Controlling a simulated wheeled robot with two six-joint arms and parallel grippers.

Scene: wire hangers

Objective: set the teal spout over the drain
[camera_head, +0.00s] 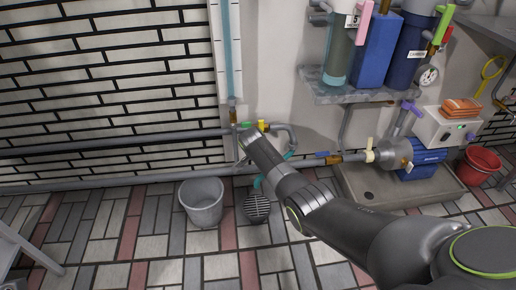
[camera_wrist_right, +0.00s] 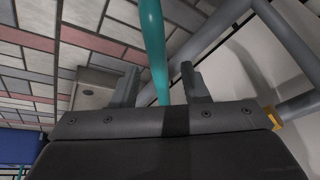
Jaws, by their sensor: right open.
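The teal spout shows on both sides of my right arm in the head view, with its lower end (camera_head: 258,182) just above the drain in the picture and another part (camera_head: 290,154) to the right. Its middle is hidden behind my arm. The drain (camera_head: 256,207) is a dark round grate in the tiled floor. I cannot tell whether the spout's end is straight over it. In the right wrist view the teal spout (camera_wrist_right: 154,45) runs between the fingers of my open right gripper (camera_wrist_right: 160,84); contact is unclear. My left gripper is out of view.
A grey bucket (camera_head: 202,206) stands left of the drain. Grey pipes (camera_head: 120,183) run along the wall behind. A pump (camera_head: 395,153) stands on a plinth at the right, with filters (camera_head: 410,45) above and a red bucket (camera_head: 478,165) beyond. Floor in front is clear.

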